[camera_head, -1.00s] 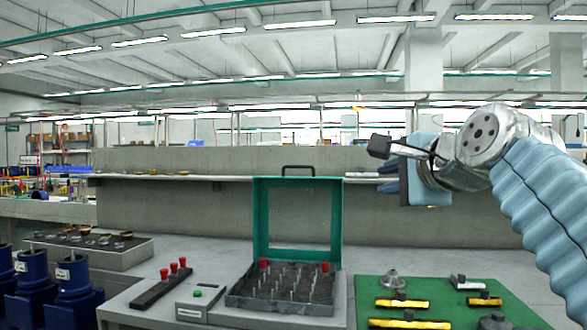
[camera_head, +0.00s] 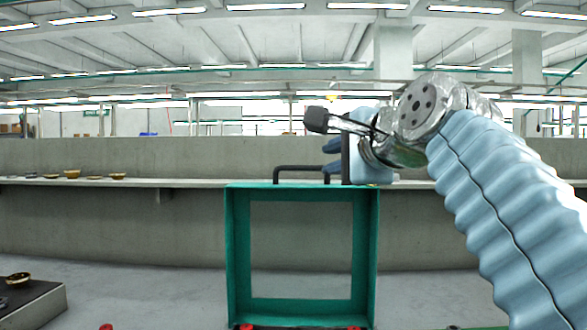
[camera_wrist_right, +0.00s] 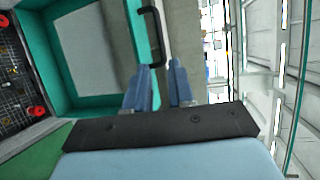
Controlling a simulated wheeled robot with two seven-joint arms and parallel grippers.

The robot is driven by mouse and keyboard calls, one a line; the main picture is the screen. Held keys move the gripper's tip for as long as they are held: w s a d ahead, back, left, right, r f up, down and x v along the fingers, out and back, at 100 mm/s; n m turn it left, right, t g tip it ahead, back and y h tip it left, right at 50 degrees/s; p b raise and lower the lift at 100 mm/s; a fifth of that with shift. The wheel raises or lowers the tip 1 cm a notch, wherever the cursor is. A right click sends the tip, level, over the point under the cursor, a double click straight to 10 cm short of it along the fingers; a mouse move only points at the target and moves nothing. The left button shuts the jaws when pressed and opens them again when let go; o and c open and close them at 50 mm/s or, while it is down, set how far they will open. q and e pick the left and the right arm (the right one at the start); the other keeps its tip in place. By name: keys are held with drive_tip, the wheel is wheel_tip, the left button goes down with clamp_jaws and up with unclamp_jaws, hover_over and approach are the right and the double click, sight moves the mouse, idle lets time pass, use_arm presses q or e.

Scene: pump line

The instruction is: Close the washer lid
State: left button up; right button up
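The washer lid (camera_head: 240,255) is a green frame with a clear window and stands upright, open. Its black handle (camera_head: 300,168) is on the top edge. My right gripper (camera_head: 332,156) comes from the right, close to the handle's right end, with its blue fingers pointing left. In the right wrist view the fingers (camera_wrist_right: 163,88) are apart with nothing between them. The handle (camera_wrist_right: 155,35) lies just beyond the left finger there; I cannot tell if they touch. The washer's basket area (camera_wrist_right: 15,85) shows at the left of that view. My left gripper is not in view.
A shelf (camera_head: 190,182) runs along a low concrete wall (camera_head: 120,225) behind the lid, with several small bowls at the left. A dark tray (camera_head: 35,300) is at the lower left. Red knobs (camera_wrist_right: 39,112) stand at the basket's corners. A green mat (camera_wrist_right: 40,155) lies beside the washer.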

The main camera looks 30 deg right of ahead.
sight(305, 169)
drive_tip(key=p+x, duration=0.3)
drive_tip(key=x, duration=1)
drive_tip(key=shift+w+d, duration=0.1)
drive_tip(key=shift+w, duration=0.1)
clamp_jaws()
